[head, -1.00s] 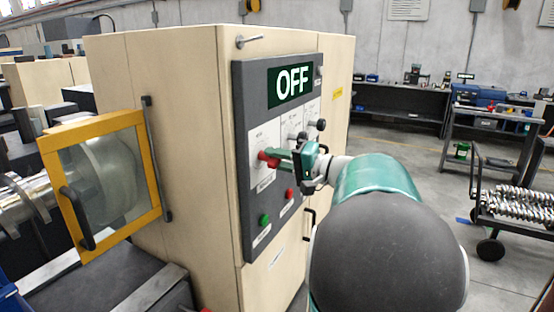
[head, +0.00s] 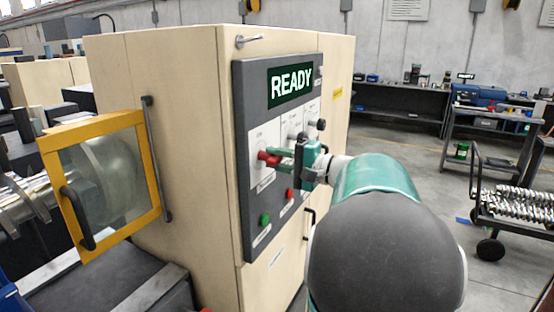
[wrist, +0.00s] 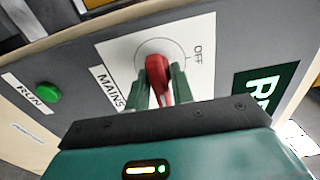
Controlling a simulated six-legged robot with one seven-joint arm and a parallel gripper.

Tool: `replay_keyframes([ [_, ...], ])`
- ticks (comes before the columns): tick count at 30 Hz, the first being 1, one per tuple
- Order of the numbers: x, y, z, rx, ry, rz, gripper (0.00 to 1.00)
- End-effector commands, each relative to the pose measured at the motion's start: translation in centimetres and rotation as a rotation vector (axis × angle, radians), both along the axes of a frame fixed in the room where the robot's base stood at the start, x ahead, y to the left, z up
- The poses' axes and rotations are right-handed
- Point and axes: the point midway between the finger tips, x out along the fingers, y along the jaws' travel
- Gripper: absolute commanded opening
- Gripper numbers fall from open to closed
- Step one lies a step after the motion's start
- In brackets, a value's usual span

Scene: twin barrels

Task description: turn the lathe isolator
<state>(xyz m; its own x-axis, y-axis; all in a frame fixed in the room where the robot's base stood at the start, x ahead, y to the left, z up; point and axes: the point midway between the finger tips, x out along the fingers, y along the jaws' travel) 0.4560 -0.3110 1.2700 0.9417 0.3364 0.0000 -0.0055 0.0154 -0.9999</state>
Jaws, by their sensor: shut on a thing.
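The red isolator knob (head: 268,158) is on a white plate on the dark control panel (head: 244,110) of the cream cabinet. In the wrist view the red handle (wrist: 156,76) sits between the two green fingers of my gripper (wrist: 160,88), which is shut on it. The plate (wrist: 118,62) reads MAINS, with OFF beside the knob; part of the plate is hidden by my gripper. In the head view my gripper (head: 284,157) reaches the knob from the right. The display (head: 291,84) reads READY.
A green button (head: 265,220) and a red button (head: 290,194) are below the knob. Two dark knobs are to its right. A yellow-framed guard (head: 103,185) stands at the left. A cart with metal parts (head: 515,203) is at the right on open floor.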

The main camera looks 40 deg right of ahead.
Motion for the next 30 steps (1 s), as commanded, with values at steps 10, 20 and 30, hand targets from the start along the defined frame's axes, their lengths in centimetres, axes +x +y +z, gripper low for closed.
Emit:
replay_keyframes([
  [10,-0.1,-0.1,0.0,0.000,0.001,-0.001,0.36],
  [20,-2.1,-0.9,0.0,-0.001,0.001,-0.004,0.36],
  [30,-9.0,-3.3,0.0,0.000,0.001,-0.006,0.36],
])
